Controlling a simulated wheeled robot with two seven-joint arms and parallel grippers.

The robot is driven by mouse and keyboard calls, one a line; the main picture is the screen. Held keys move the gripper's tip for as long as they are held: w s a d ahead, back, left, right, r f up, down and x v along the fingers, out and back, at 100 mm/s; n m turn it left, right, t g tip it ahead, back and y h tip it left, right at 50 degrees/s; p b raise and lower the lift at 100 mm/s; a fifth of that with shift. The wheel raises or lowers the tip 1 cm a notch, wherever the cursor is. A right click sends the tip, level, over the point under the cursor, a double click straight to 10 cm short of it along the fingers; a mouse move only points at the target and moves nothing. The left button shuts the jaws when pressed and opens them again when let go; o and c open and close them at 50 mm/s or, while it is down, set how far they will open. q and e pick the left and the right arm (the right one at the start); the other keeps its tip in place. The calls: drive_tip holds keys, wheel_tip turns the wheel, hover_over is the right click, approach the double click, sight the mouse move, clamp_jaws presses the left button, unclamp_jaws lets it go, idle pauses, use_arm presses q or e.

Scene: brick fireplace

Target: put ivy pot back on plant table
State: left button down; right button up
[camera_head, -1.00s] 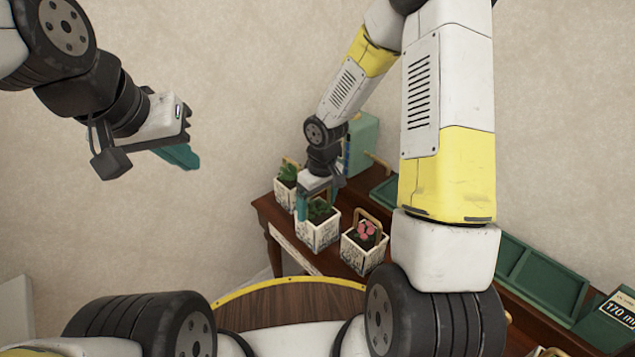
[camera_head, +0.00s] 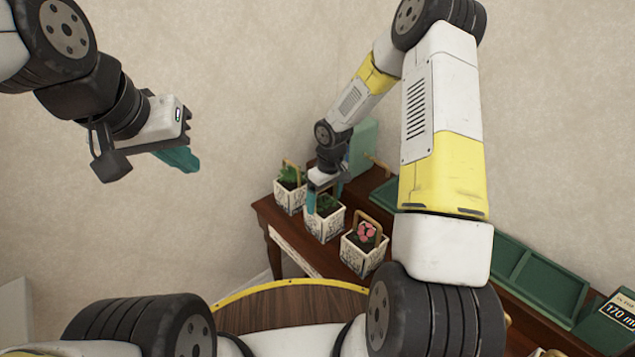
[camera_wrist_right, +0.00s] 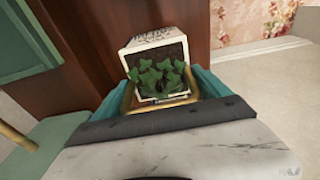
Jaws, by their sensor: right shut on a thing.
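The ivy pot (camera_head: 322,228) is a white patterned square planter with green leaves. It is the middle one of three planters at the left end of the brown wooden plant table (camera_head: 287,246). In the right wrist view, the ivy pot (camera_wrist_right: 157,54) sits between my teal fingers, with its tan handle close against the gripper. My right gripper (camera_head: 325,197) is shut on it from above. I cannot tell whether the pot's base touches the table. My left gripper (camera_head: 180,158) hangs in the air at the left, far from the table; its finger gap is unclear.
A planter with a green plant (camera_head: 290,190) stands behind and left of the ivy pot. A planter with pink flowers (camera_head: 364,250) stands close in front on the right. Green trays (camera_head: 535,280) and a pale green box (camera_head: 362,148) are also on the table.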

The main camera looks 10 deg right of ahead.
sight(328, 208)
drive_tip(key=shift+f, duration=0.15)
drive_tip(key=o, duration=1.9)
drive_tip(key=s+d+r+m+t, duration=0.1)
drive_tip(key=s+r, duration=0.3)
drive_tip(key=r, duration=0.5)
drive_tip(key=s+d+r+m+t, duration=0.1)
drive_tip(key=s+r, duration=0.3)
drive_tip(key=r, duration=0.6)
drive_tip(key=s+d+r+m, duration=0.1)
drive_tip(key=s+r, duration=0.3)
drive_tip(key=r, duration=0.5)
drive_tip(key=shift+s+a+r+m+t+y, duration=0.2)
drive_tip(key=shift+s+r+m+t, duration=0.6)
drive_tip(key=shift+s, duration=1.6)
drive_tip(key=shift+s+d+r+m+t+y, duration=0.1)
drive_tip(key=shift+s+r+m+t+y, duration=0.15)
drive_tip(key=shift+s+r, duration=1.6)
drive_tip(key=shift+s+a+r+m+t+y, duration=0.2)
drive_tip(key=shift+s+r+m+t, duration=0.3)
drive_tip(key=shift+s, duration=2.45)
drive_tip(key=shift+f, duration=0.1)
